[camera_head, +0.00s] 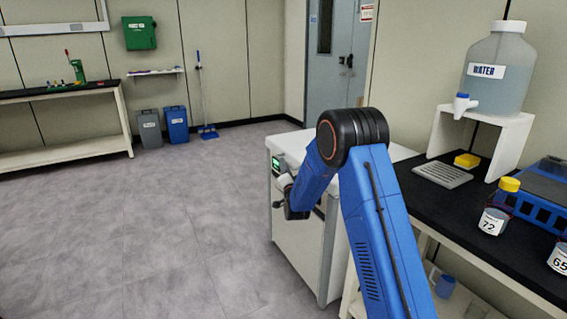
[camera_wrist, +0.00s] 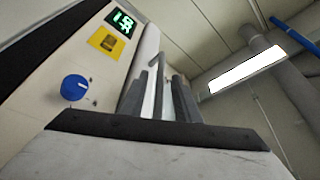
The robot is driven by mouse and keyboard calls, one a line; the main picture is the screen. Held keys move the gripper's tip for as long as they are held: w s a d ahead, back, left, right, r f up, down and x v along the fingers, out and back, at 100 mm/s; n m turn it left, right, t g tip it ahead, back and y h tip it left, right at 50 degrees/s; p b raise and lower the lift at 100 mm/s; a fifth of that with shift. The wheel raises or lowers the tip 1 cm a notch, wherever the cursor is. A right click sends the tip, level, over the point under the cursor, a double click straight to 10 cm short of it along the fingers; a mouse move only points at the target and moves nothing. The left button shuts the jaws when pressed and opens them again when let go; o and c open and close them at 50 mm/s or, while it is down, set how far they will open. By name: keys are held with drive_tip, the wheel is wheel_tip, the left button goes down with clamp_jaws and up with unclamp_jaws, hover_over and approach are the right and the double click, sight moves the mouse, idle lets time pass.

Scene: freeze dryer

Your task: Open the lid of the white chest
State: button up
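The white chest (camera_head: 297,238) stands on the floor beside the bench, partly hidden behind my blue arm. Its flat white lid (camera_head: 291,140) appears shut. My gripper (camera_head: 281,205) is low at the chest's front left, below the small green display. In the wrist view, my gripper's two grey fingers (camera_wrist: 159,102) are apart. A pale bar (camera_wrist: 149,62) of the chest shows beyond and between them. Whether the fingers touch it I cannot tell. The chest's panel carries a green display (camera_wrist: 121,22), a yellow label (camera_wrist: 106,42) and a blue knob (camera_wrist: 74,88).
A black-topped bench (camera_head: 455,205) at the right holds a water jug (camera_head: 497,70) on a white stand, bottles and a blue rack. A blue bin (camera_head: 176,124) and a grey bin stand by the back wall. The floor left of the chest is clear.

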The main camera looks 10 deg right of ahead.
drive_tip(key=shift+x, duration=2.2)
clamp_jaws()
